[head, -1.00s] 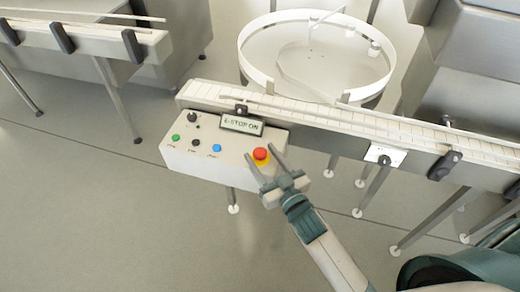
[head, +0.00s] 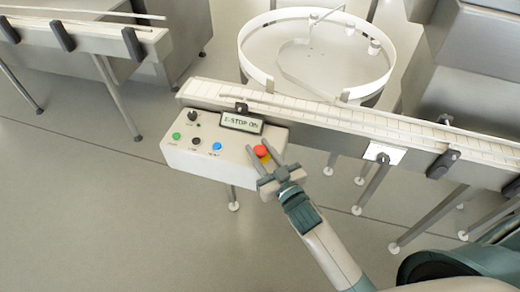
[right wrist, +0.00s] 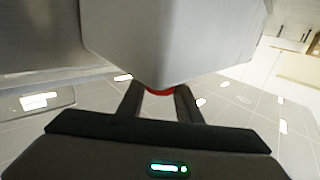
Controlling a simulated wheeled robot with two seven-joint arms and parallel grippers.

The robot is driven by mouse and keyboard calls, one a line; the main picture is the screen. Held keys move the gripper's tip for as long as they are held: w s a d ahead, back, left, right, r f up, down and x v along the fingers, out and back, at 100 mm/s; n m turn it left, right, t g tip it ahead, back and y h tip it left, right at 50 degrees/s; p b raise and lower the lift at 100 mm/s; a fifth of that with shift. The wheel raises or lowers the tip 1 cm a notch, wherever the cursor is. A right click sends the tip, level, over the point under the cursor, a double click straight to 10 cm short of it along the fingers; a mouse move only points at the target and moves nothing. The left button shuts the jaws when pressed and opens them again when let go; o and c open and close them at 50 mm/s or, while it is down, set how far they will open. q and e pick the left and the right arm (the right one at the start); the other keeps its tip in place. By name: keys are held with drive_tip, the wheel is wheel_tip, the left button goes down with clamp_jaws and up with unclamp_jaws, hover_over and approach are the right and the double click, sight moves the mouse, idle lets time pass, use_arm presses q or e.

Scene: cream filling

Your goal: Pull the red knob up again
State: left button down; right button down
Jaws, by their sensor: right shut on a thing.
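The red knob (head: 260,151) sits on a yellow base at the right end of the white control box (head: 212,166). The box's display (head: 241,123) reads "E-STOP ON". My right gripper (head: 260,155) is at the knob, with one finger on each side, shut on it. In the right wrist view, a strip of the red knob (right wrist: 160,92) shows between my two fingers (right wrist: 160,95); most of it is hidden behind a pale grey shape. My left gripper is not in view.
Green (head: 177,136) and blue (head: 217,147) buttons and black knobs are on the same box, left of the red knob. A conveyor (head: 340,117) runs behind it, with a round white turntable (head: 315,60) farther back. The floor in front is clear.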

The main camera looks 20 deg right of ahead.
drive_tip(key=shift+r+p, duration=0.6)
drive_tip(key=shift+r, duration=0.35)
drive_tip(key=c, duration=1.3)
unclamp_jaws()
drive_tip(key=shift+o, duration=0.2)
drive_tip(key=shift+s+f, duration=0.1)
drive_tip(key=shift+s+d+f+b, duration=0.15)
drive_tip(key=shift+s+b, duration=0.15)
drive_tip(key=shift+s, duration=0.25)
drive_tip(key=s+d+b, duration=0.3)
drive_tip(key=s+b, duration=0.1)
drive_tip(key=s, duration=1.1)
drive_tip(key=shift+s+r+b, duration=0.2)
drive_tip(key=shift+s+b, duration=0.1)
drive_tip(key=shift+s, duration=0.1)
